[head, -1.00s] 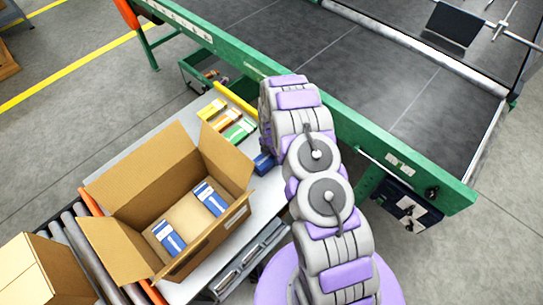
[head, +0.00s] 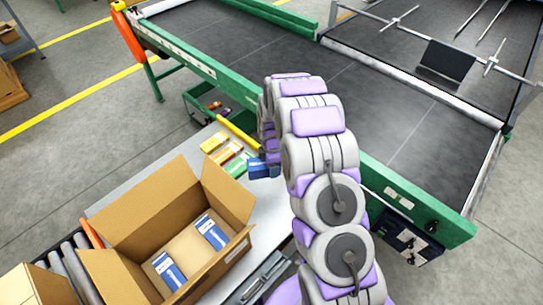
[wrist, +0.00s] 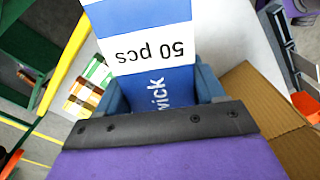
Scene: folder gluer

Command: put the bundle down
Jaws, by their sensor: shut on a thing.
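The bundle (wrist: 150,35) is a blue and white pack with "50 pcs" printed on it. It fills the top middle of the wrist view. My gripper (wrist: 160,88) is shut on it, with a blue finger on either side. In the head view the bundle (head: 258,169) shows as a small blue piece at the end of my arm, over the grey-white table (head: 272,205), just right of a green pack (head: 237,166). My arm hides part of it. I cannot tell whether it touches the table.
An open cardboard box (head: 165,207) stands at the table's left with two blue and white packs (head: 211,231) inside. Orange (head: 227,153) and yellow (head: 213,141) packs lie beyond the green one. The green-framed machine (head: 420,205) runs behind. Rollers (head: 62,272) are at lower left.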

